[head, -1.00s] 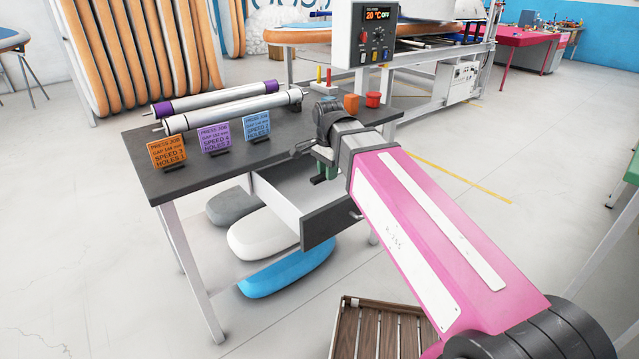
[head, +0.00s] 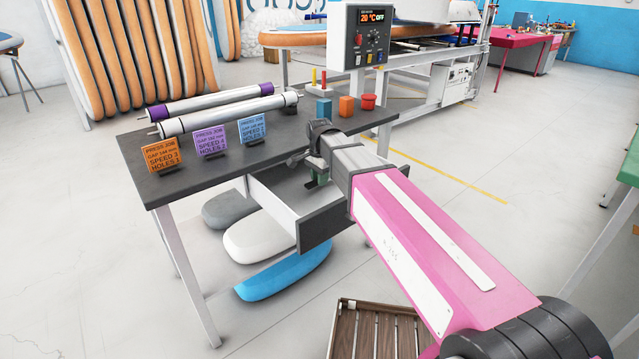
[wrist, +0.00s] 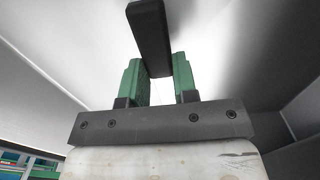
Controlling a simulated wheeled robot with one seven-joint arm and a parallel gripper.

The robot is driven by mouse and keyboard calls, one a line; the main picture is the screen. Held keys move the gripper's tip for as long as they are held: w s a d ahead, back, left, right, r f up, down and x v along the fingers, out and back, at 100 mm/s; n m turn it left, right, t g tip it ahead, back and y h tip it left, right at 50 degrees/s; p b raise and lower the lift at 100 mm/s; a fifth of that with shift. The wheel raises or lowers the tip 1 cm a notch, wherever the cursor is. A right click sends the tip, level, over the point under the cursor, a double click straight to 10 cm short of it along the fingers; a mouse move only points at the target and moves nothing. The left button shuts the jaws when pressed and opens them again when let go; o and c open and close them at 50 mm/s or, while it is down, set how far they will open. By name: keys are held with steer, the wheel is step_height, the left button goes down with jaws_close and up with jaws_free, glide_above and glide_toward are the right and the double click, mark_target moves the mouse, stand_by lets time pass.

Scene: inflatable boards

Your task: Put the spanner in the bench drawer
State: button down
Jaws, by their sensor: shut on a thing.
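The bench drawer (head: 268,201) is pulled open under the dark bench top, with pale inner walls and a dark front panel (head: 322,227). My gripper (head: 316,180) is at the open drawer, its green fingers pointing down into it. In the wrist view my gripper (wrist: 155,80) is shut on a dark, straight bar, the spanner (wrist: 150,30), with pale drawer surfaces around it. The spanner's far end and any contact with the drawer floor cannot be made out. In the head view my arm hides part of the drawer front and nearly all of the spanner.
On the bench top (head: 190,180) stand three job cards (head: 212,140), two rollers (head: 230,112), a blue block (head: 324,108), an orange block (head: 346,106) and a red cup (head: 368,102). Padded shapes (head: 285,270) lie below the drawer. A slatted wooden crate (head: 375,330) is on the floor.

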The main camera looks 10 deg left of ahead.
steer(key=shift+f, duration=1)
steer(key=shift+f, duration=0.1)
steer(key=c, duration=0.9)
jaws_free()
step_height(320, 180, up, 12)
steer(key=shift+r, duration=0.15)
